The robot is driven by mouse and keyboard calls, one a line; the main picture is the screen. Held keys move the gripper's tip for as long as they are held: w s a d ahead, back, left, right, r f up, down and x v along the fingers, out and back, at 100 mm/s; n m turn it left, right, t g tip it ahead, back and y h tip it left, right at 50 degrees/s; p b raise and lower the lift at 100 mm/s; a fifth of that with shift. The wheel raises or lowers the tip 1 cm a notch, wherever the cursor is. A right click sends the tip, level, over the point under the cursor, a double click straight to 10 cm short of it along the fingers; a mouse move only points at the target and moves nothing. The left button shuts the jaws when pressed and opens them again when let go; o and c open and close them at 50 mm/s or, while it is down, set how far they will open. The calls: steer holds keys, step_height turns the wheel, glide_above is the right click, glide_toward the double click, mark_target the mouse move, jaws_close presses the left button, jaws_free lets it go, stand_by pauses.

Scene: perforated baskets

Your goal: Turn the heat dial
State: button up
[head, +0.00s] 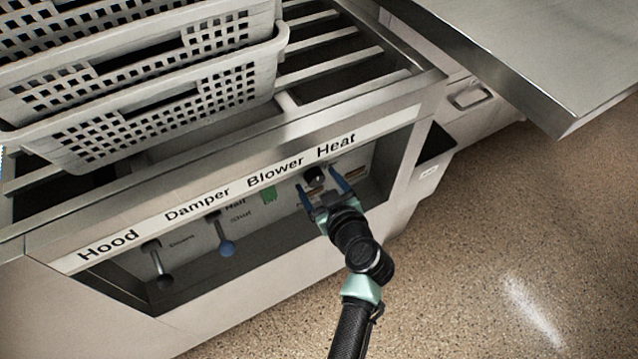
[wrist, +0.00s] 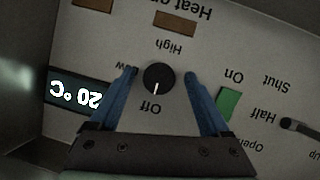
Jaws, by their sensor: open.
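The heat dial (wrist: 158,78) is a round black knob with a white pointer line on a light panel. In the wrist view its line points toward the word "Off". In the head view the dial (head: 315,174) sits under the "Heat" label. My gripper (head: 322,188) is open, and its two blue fingers stand on either side of the dial. In the wrist view the gripper (wrist: 160,75) shows gaps between each finger and the knob. A display (wrist: 78,95) beside the dial reads 20 °C, upside down in this view.
The panel is recessed in a metal housing with a labelled upper edge (head: 290,172). A green blower switch (head: 269,193), a blue-knobbed damper lever (head: 226,246) and a hood lever (head: 164,280) are to the left. Perforated baskets (head: 160,110) stand above. A metal table (head: 560,60) is at upper right.

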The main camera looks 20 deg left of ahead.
jaws_close()
stand_by(0.4)
steer(key=m, duration=0.1)
steer(key=m+g+y+b, duration=0.1)
steer(key=shift+w+d+m+g, duration=0.15)
steer(key=shift+m+g, duration=0.15)
steer(key=m+g+y+b, duration=0.1)
steer(key=m+y+b, duration=0.1)
steer(key=m, duration=0.1)
steer(key=shift+w+d+m+g, duration=0.1)
steer(key=shift+m+g, duration=0.2)
steer(key=shift+g, duration=0.1)
steer(key=m+y+b, duration=0.1)
steer(key=m+g, duration=0.1)
steer(key=m, duration=0.1)
steer(key=shift+w+f+g+y+b, duration=0.1)
steer(key=shift+f+g+y+b, duration=0.05)
steer(key=shift+g+y+b, duration=0.2)
steer(key=shift+m+y+b, duration=0.7)
steer(key=shift+m+y, duration=0.15)
steer(key=shift+m, duration=0.65)
